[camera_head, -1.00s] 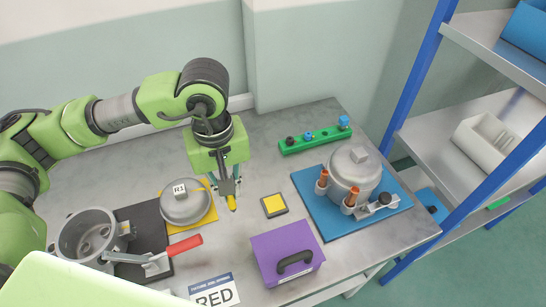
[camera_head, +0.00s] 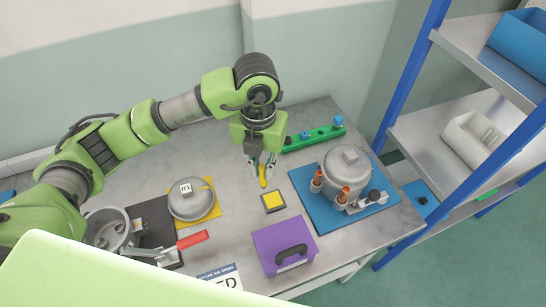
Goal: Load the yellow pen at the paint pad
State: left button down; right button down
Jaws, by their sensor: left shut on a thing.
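My left gripper (camera_head: 261,163) is shut on the yellow pen (camera_head: 263,178) and holds it upright, tip down. The paint pad (camera_head: 273,201) is a small black-rimmed square with a yellow face, lying flat on the grey table. The pen tip shows just behind the pad, slightly to its left in the picture. I cannot tell how high the tip is above the table. My right gripper is not in view.
A purple box (camera_head: 270,243) with a black handle stands in front of the pad. A green rack (camera_head: 312,138) is behind. A blue mat (camera_head: 318,214) with a grey compressor (camera_head: 346,170) is right; a lid (camera_head: 189,204) on a yellow mat is left.

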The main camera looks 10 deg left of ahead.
pick_arm(q)
notch_tip(320, 180, down, 6)
jog(key=w+d+n+b, duration=0.1)
jog(key=d+n, duration=0.1)
jog(key=n, duration=0.9)
jog(key=shift+d+r+b, duration=0.15)
jog(key=shift+r+b, duration=0.1)
jog(key=shift+b, duration=0.05)
jog(key=shift+s+f+b, duration=0.1)
jog(key=shift+f+b, duration=0.4)
jog(key=shift+f, duration=0.1)
dwell(1.8)
notch_tip(320, 180, up, 7)
jog(key=p, duration=0.4)
jog(key=shift+p, duration=0.3)
dwell(0.8)
